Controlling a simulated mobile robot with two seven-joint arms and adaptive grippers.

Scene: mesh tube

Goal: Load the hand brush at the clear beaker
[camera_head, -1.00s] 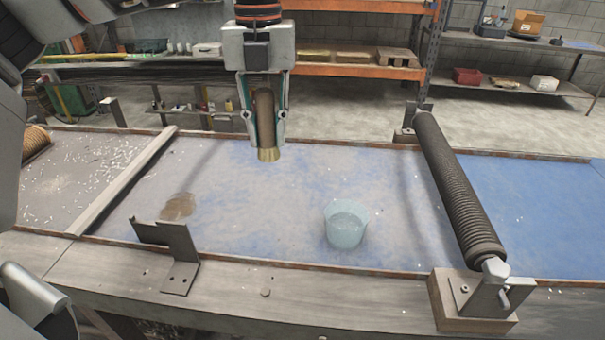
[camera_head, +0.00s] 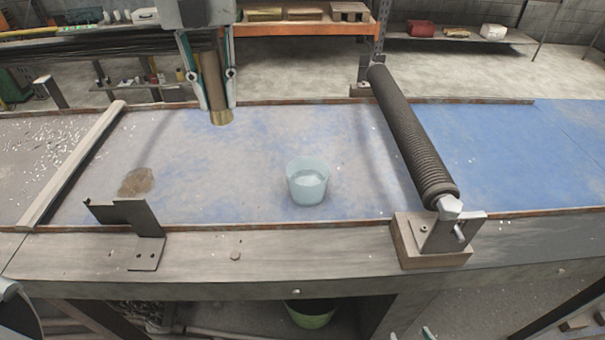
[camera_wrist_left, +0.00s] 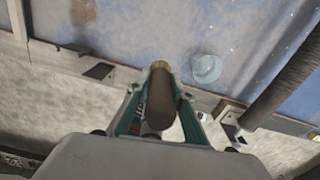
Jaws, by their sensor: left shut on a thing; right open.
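The clear beaker (camera_head: 307,184), pale blue and see-through, stands upright on the blue-grey table surface. It also shows in the left wrist view (camera_wrist_left: 207,69). My left gripper (camera_head: 215,99) is shut on the hand brush (camera_head: 213,82), seen as a brown cylindrical handle with a brass-coloured lower end. The brush hangs nearly upright, behind and left of the beaker and apart from it. In the left wrist view the brush (camera_wrist_left: 161,100) lies between the two fingers. Only the fingertips of my right gripper (camera_head: 410,334) show at the bottom edge, apart and empty.
A dark ribbed roller (camera_head: 412,135) on a bracket (camera_head: 445,235) stands right of the beaker. A metal bracket (camera_head: 130,215) stands at the front left edge. A raised bar (camera_head: 75,160) crosses the left side. The surface around the beaker is clear.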

